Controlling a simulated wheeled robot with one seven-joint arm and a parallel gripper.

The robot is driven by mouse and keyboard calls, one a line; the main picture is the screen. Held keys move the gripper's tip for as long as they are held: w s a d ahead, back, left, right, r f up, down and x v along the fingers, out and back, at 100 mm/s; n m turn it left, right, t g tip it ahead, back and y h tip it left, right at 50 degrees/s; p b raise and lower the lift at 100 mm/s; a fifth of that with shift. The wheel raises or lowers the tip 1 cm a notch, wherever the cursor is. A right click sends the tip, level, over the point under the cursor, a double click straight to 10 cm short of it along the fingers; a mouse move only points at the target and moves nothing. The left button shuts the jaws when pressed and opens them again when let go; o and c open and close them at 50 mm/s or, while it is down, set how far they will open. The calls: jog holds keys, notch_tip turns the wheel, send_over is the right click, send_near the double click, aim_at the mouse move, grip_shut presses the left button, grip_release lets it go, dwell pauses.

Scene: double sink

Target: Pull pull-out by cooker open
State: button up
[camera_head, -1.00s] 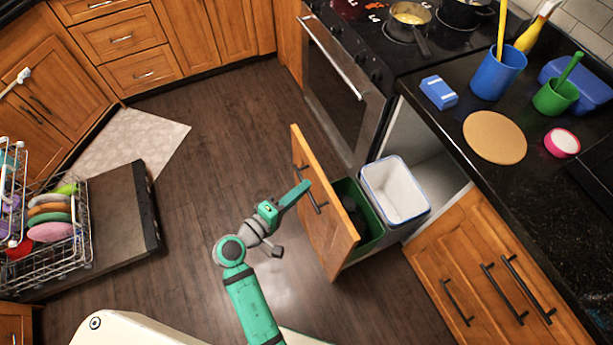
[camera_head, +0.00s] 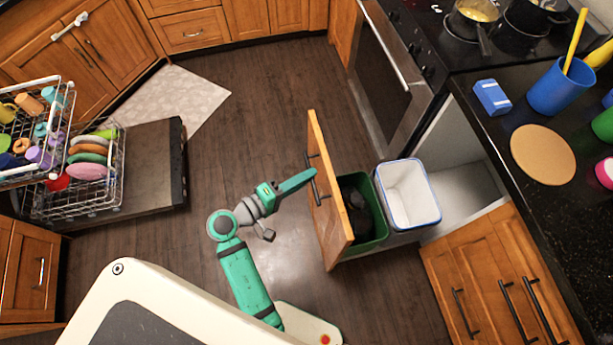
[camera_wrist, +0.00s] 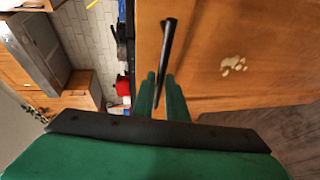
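The pull-out by the cooker (camera_head: 330,215) stands well out from its cabinet, its wooden front facing left. Behind the front it carries a green bin (camera_head: 379,232) with dark contents and a white bin (camera_head: 436,203). The front's dark bar handle (camera_head: 317,190) also shows in the wrist view (camera_wrist: 168,45). My gripper (camera_head: 311,174) is at this handle. In the wrist view its two green fingers (camera_wrist: 160,95) lie close together on either side of the bar's lower part, closed around it. The exact contact is hard to see.
An open dishwasher (camera_head: 150,165) with loaded racks is at left. My base fills the lower left. The floor (camera_head: 270,110) between the dishwasher and pull-out is clear.

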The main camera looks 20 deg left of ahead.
jog(key=shift+o, duration=1.2)
jog(key=v, duration=1)
jog(key=shift+s+a, duration=0.15)
jog(key=shift+s, duration=0.2)
jog(key=shift+r, duration=0.1)
jog(key=s+d+f+m+g+y, duration=0.1)
jog(key=s+d+f+g+y, duration=0.1)
jog(key=d+f+y, duration=0.35)
jog(key=s+d+f+g+y, duration=0.2)
jog(key=f, duration=0.7)
jog(key=s+d+r+m+t, duration=0.2)
jog(key=s+d+r+m, duration=0.2)
jog(key=r, duration=0.4)
jog(key=s+d+r+m+t, duration=0.3)
jog(key=d+r+m, duration=0.3)
jog(key=d+r, duration=0.2)
jog(key=shift+s+d, duration=0.75)
jog(key=shift+d, duration=0.05)
